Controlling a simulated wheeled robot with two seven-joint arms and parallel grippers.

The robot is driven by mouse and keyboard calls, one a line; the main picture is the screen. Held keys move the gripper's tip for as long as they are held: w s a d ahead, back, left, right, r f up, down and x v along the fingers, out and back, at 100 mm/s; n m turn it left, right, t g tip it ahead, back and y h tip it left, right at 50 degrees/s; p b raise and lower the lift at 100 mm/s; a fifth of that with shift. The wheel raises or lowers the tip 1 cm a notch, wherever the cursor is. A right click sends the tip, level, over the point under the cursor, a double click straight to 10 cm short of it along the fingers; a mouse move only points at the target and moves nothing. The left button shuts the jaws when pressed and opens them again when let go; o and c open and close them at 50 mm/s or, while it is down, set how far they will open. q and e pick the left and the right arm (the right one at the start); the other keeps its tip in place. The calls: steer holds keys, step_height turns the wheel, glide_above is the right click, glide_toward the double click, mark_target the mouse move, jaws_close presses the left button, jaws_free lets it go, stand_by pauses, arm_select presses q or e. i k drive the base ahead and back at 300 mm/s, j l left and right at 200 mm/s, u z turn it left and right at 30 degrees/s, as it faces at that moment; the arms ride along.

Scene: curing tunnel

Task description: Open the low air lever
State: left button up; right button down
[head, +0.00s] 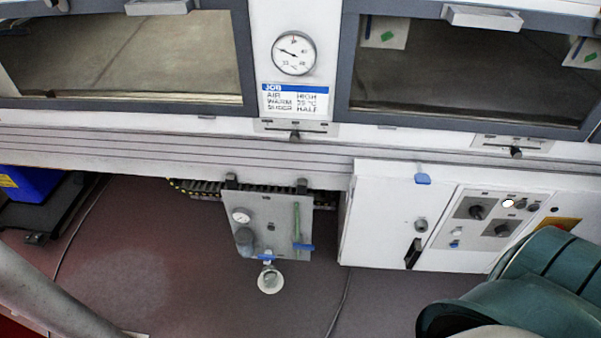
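A low grey air panel (270,215) hangs under the tunnel's front edge, near the floor. It carries a small round gauge (241,216), a dark bowl-shaped part (244,241) and a green upright tube (297,218). A blue lever (268,256) lies roughly level at the panel's bottom edge, above a pale round part (270,280). A second blue handle (304,247) sits at the foot of the green tube. I cannot tell from this view which blue handle is the low air lever, or whether it is open. Neither of my grippers shows in the head view.
A job card (295,101) reads AIR HIGH, WARM 35 °C, SLIDER HALF, under a large gauge (294,53). A white control cabinet (385,215) with knobs stands right of the panel. Cables cross the floor. A blue bin (32,184) is at left.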

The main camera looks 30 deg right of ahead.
mark_target(295, 245)
steer(key=z, duration=0.95)
